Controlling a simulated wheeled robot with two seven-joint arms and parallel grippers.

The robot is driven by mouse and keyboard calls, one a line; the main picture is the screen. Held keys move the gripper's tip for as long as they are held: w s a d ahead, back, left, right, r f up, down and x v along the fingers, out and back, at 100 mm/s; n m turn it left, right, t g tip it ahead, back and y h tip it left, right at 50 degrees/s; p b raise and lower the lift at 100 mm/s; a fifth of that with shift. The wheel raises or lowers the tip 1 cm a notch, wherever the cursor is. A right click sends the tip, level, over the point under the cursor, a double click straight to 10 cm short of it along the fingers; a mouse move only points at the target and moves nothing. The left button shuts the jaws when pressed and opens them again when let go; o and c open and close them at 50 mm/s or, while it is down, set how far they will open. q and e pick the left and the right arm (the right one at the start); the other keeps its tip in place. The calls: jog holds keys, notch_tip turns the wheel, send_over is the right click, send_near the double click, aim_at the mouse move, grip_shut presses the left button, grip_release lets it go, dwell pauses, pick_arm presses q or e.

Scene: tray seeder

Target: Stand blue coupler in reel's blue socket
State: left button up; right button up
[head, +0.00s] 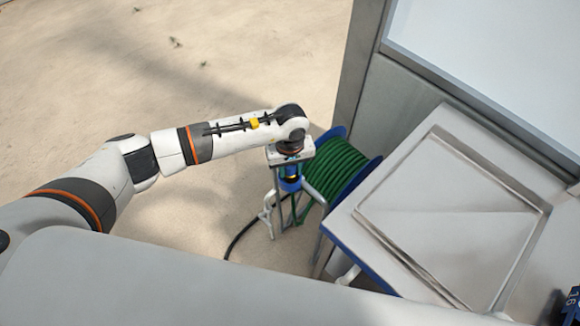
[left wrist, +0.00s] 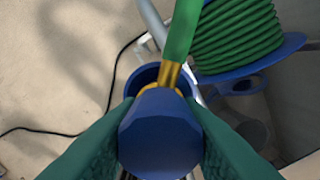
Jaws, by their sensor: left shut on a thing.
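The blue coupler (left wrist: 160,135) is a faceted blue piece with a brass collar and a green hose (left wrist: 182,30) running from it. My left gripper (left wrist: 160,142) is shut on it, one dark green finger on each side. The blue socket (left wrist: 143,76) is a round blue cup just beyond the coupler in the left wrist view, partly hidden by it. I cannot tell whether the coupler touches the socket. In the head view my left gripper (head: 291,160) is over the reel's stand, beside the reel (head: 345,165) wound with green hose. My right gripper is not in view.
A grey tray-like table top (head: 450,215) with a blue edge stands right of the reel. A grey machine wall (head: 395,100) rises behind. A dark cable (head: 237,240) lies on the sandy floor. The floor left of the reel is mostly clear.

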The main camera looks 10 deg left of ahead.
pick_arm(q)
jog(key=shift+f+b, duration=0.3)
jog(key=shift+f, duration=0.05)
jog(key=o, duration=0.8)
jog(key=shift+r+p, duration=1.6)
jog(key=shift+r, duration=1.3)
jog(key=shift+r+p, duration=1.2)
jog(key=shift+r, duration=1.45)
